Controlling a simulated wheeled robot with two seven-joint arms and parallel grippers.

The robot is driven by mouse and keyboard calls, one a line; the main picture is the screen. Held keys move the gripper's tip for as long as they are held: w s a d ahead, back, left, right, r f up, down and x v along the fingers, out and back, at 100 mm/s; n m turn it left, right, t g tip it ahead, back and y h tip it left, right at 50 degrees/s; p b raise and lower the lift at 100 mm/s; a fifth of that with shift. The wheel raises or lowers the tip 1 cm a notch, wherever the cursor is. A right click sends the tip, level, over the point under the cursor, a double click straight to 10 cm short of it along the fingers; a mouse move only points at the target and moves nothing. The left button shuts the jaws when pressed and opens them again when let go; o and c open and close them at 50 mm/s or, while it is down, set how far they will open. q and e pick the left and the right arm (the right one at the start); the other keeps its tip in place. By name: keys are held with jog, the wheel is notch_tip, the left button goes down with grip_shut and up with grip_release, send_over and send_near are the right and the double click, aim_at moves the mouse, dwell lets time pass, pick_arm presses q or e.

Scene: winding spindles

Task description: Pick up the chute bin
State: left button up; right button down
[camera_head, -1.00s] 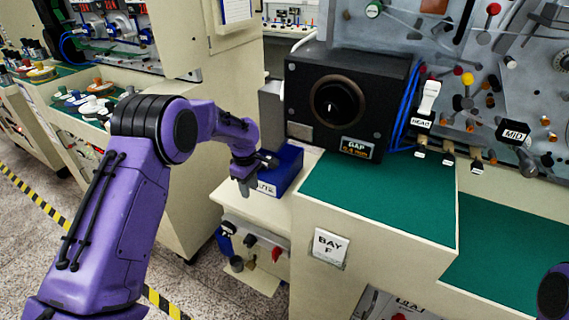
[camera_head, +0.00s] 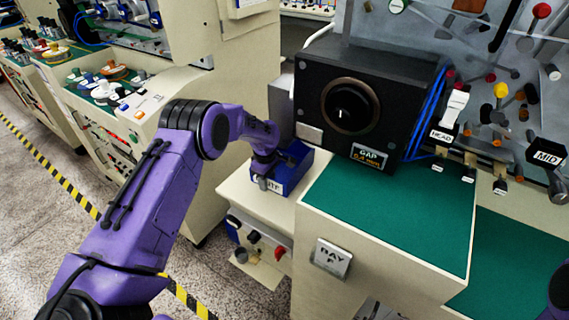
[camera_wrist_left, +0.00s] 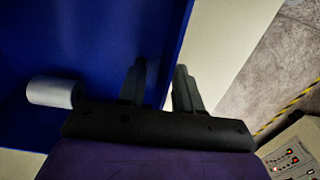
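The blue chute bin (camera_head: 298,172) sits on a cream ledge left of the green-topped bench, its label partly covered by my left gripper (camera_head: 266,180). In the left wrist view the bin's blue wall (camera_wrist_left: 178,35) runs between the two fingers of my left gripper (camera_wrist_left: 160,72). One finger is inside the bin and one outside, with gaps visible, so the gripper is open astride the wall. A small pale cylinder (camera_wrist_left: 52,92) lies inside the bin. My right gripper is out of view.
A black box with a dial (camera_head: 362,105) stands just right of the bin. The green bench top (camera_head: 395,215) is clear. Below the ledge is a panel with knobs (camera_head: 255,238). A board with pegs (camera_head: 500,90) stands at the right.

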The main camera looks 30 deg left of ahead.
pick_arm(q)
jog(key=shift+s+a, duration=0.1)
jog(key=shift+s, duration=0.05)
jog(key=shift+r, duration=0.1)
grip_shut()
